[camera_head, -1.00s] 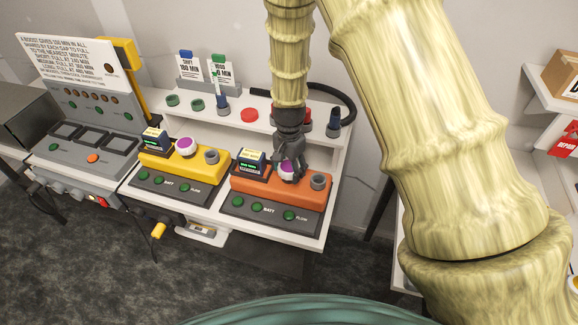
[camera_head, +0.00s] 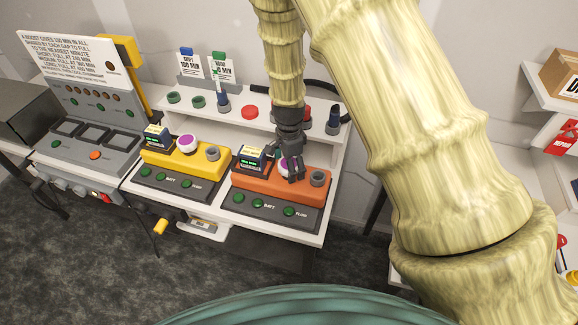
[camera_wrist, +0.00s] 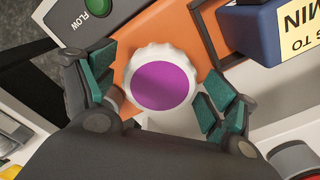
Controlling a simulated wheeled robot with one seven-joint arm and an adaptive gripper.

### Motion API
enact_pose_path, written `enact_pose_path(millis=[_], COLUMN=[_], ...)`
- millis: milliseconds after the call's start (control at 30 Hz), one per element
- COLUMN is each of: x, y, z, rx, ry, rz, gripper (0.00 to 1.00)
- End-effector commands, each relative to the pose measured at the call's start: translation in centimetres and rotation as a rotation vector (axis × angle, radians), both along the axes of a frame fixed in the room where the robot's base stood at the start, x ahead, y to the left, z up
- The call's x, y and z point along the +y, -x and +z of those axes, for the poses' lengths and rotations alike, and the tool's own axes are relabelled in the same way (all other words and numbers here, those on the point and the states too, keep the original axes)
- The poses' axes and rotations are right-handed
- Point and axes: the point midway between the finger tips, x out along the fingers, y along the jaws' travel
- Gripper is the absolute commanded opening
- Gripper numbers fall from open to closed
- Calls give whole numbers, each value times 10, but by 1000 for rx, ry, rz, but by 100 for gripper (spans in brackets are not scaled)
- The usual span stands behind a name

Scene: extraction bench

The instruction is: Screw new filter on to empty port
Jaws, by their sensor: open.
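A white ribbed filter with a purple top (camera_wrist: 161,84) sits on the orange unit (camera_head: 308,180); in the head view it is partly hidden by my gripper. My gripper (camera_head: 291,172) is right at this filter. In the wrist view my gripper (camera_wrist: 155,98) is open, with its green-padded fingers on either side of the filter; I cannot tell whether they touch it. A grey round port (camera_head: 318,177) stands at the right end of the orange unit with nothing on it. The yellow unit (camera_head: 178,162) carries another purple-topped filter (camera_head: 187,143) and a grey port (camera_head: 213,153).
A small display box (camera_head: 253,158) stands close left of the gripped area. Behind, a white shelf (camera_head: 190,117) holds green, red and blue parts, including a red cap (camera_head: 250,112) and a dark blue part (camera_head: 333,120). A grey console (camera_head: 85,140) stands at left.

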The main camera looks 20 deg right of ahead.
Motion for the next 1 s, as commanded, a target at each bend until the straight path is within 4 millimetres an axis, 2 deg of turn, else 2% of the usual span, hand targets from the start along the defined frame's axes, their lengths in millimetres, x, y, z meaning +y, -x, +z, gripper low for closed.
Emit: enact_pose_path(millis=[167,1000], x=[0,0], y=[0,0], z=[0,1], rx=[0,-1], ry=[-2,-2], rz=[78,1329], gripper=[86,86])
